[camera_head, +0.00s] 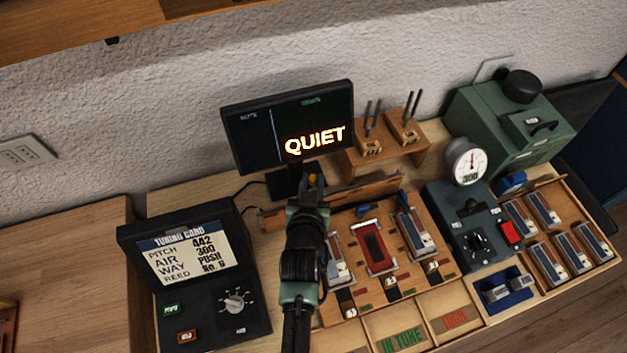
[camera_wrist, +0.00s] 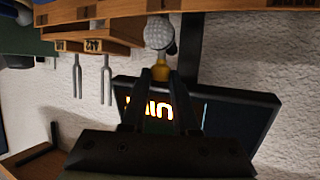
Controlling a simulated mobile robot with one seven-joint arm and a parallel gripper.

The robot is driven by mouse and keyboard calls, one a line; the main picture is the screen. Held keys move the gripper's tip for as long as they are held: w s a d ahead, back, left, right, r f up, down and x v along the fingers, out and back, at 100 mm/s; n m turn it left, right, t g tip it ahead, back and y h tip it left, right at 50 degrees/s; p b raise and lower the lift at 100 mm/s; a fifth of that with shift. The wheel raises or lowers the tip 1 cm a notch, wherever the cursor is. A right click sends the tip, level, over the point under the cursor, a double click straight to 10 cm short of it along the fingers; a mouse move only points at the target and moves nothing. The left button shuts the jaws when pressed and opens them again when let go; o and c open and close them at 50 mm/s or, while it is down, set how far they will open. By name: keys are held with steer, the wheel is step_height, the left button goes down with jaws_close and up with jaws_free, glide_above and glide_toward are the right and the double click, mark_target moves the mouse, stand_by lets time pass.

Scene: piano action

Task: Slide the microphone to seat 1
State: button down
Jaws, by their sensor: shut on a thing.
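The microphone shows in the wrist view as a silver mesh head (camera_wrist: 158,34) with a yellow collar under it. My gripper (camera_wrist: 159,84) is shut on the microphone at the collar, and the head stands out past the fingertips. In the head view my gripper (camera_head: 312,186) is at the left end of the wooden rail (camera_head: 365,191), in front of the monitor; only an orange bit of the microphone (camera_head: 313,179) shows there. Several seats with numbered tags lie below the rail, a red-framed one (camera_head: 373,246) in the middle. My arm partly covers the leftmost seat (camera_head: 338,268).
The monitor (camera_head: 262,128) reading QUIET stands close behind my gripper. Tuning forks on wooden blocks (camera_head: 404,128) stand behind the rail. The tuning card console (camera_head: 190,256) is at left, the dark gauge box (camera_head: 470,228) at right. A low wooden bin (camera_head: 398,332) lies in front.

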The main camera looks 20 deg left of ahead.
steer(key=shift+s+a, duration=0.2)
steer(key=c, duration=0.7)
jaws_free()
steer(key=shift+o, duration=0.2)
steer(key=b+v, duration=0.1)
steer(key=v, duration=1.2)
steer(key=shift+b, duration=0.4)
steer(key=w+d+r+t, duration=0.15)
steer(key=w+r, duration=0.25)
steer(key=r, duration=0.7)
steer(key=w+d+r+m+t+h, duration=0.1)
steer(key=w+r+t, duration=0.2)
steer(key=r, duration=0.8)
steer(key=w+d+r+t, duration=0.2)
steer(key=w+r+t, duration=0.15)
steer(key=r, duration=0.65)
steer(key=s+d+r+t, duration=0.1)
steer(key=s+r+t, duration=0.1)
steer(key=r, duration=0.6)
steer(key=s+d+r+t+h, duration=0.1)
steer(key=s+d+r+t, duration=0.1)
steer(key=s+r, duration=0.3)
steer(key=s+d+r+m+t, duration=0.1)
steer(key=s+r+t, duration=0.1)
steer(key=r, duration=1.1)
steer(key=shift+s+d+r+h+b, duration=0.25)
steer(key=shift+s+h+b, duration=0.2)
steer(key=shift+s, duration=0.35)
